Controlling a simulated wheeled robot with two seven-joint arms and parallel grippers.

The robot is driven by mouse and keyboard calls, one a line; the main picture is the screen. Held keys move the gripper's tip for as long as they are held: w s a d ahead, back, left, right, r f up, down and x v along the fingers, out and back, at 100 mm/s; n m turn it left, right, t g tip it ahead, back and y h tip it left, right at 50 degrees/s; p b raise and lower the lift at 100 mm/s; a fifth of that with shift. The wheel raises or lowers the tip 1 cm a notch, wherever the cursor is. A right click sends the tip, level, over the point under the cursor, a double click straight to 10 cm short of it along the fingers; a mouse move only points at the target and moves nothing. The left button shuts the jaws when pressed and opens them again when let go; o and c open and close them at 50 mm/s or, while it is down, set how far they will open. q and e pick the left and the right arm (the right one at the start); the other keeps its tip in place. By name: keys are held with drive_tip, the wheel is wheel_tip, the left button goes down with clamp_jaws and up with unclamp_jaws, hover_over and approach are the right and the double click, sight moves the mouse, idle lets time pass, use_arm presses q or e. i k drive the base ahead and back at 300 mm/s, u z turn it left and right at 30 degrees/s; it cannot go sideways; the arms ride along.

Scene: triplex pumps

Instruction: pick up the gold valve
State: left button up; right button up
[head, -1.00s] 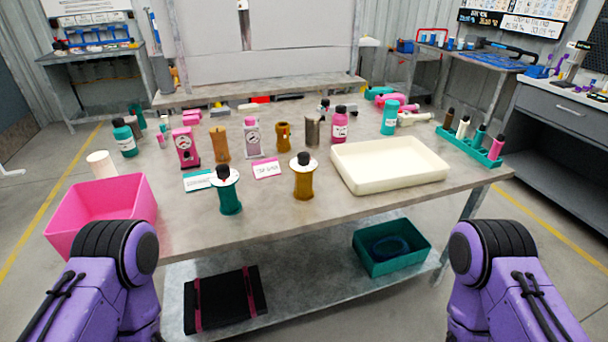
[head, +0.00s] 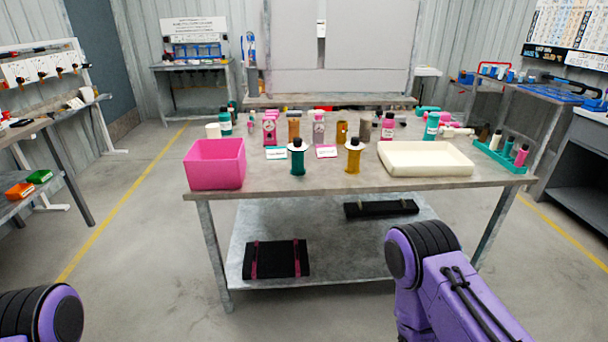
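A gold valve-like part (head: 353,158) with a white collar and black top stands upright near the front of the metal table (head: 300,187). A similar teal part (head: 297,162) stands to its left. A smaller gold part (head: 342,131) stands farther back, beside a brown cylinder (head: 294,127). Which gold part is the named valve cannot be told by looks alone. Purple links of my two arms show at the bottom left and lower right, well short of the tabletop. Both grippers are out of the picture.
A pink bin (head: 215,166) stands at the table's left front, a cream tray (head: 426,160) right of the gold part. A teal rack (head: 500,158) sits at the right end. A black case (head: 276,259) lies on the lower shelf. Floor is clear left of the table.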

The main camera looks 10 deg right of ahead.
sight(355, 153)
drive_tip(key=z, duration=1.15)
drive_tip(key=i, duration=0.9)
drive_tip(key=z, duration=0.2)
